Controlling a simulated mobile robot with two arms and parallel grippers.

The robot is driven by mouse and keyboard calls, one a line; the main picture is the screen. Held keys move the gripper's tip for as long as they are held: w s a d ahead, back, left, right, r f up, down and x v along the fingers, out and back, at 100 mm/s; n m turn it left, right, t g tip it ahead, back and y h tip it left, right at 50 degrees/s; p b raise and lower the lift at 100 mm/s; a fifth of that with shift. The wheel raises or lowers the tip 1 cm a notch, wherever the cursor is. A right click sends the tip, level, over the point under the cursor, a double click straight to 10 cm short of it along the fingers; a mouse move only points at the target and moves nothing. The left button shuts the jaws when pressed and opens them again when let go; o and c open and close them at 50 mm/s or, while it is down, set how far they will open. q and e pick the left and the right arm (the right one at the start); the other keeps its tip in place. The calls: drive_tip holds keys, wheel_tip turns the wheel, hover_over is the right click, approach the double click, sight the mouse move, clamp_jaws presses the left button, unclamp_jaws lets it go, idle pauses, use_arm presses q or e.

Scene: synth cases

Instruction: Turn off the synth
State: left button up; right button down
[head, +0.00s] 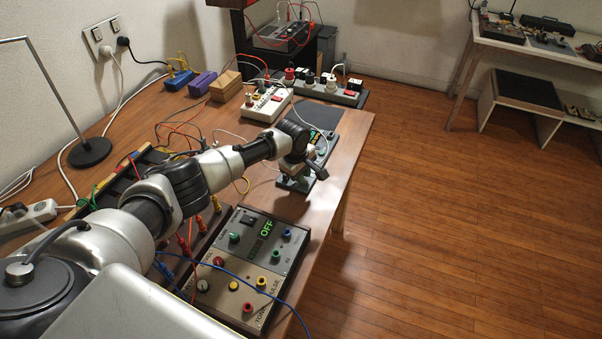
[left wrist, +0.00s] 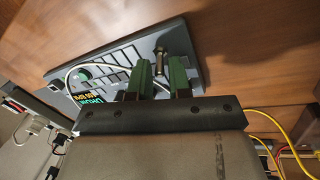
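A grey device with pads and a lit display reading "DRUM" (left wrist: 120,68) lies on the wooden bench under my left gripper; in the head view the device (head: 325,150) is partly covered by the arm. A metal lever or post (left wrist: 160,47) stands on it. My left gripper (left wrist: 163,78) has its two green fingers apart with nothing between them; the lever shows just beyond the gap, and I cannot tell whether they touch. In the head view my left gripper (head: 303,168) is over the device. A panel (head: 255,265) with coloured knobs, marked "PULSE", shows green "OFF" nearer me. My right gripper is out of view.
Loose cables cross the bench. The bench's right edge is close; open floor (head: 440,230) lies beyond.

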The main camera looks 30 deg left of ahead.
use_arm(q)
drive_tip(key=shift+c, duration=1.1)
clamp_jaws()
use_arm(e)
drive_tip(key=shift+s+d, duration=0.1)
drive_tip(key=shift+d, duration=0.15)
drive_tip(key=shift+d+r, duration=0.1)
use_arm(q)
drive_tip(key=y+p, duration=0.1)
drive_tip(key=p, duration=0.1)
drive_tip(key=d+y+p, duration=0.1)
drive_tip(key=p, duration=0.1)
drive_tip(key=shift+r, duration=0.3)
drive_tip(key=shift+y+p, duration=0.3)
drive_tip(key=shift+p, duration=0.15)
drive_tip(key=shift+d+f+y, duration=0.2)
drive_tip(key=shift+d+y, duration=0.05)
drive_tip(key=shift+y, duration=0.55)
drive_tip(key=shift+d+f+m+y+b, duration=0.1)
drive_tip(key=shift+d+m+y+b, duration=0.15)
drive_tip(key=shift+y, duration=0.4)
drive_tip(key=shift+d+m+y+b, duration=0.1)
drive_tip(key=shift+m+y+b, duration=0.1)
drive_tip(key=shift+y, duration=0.45)
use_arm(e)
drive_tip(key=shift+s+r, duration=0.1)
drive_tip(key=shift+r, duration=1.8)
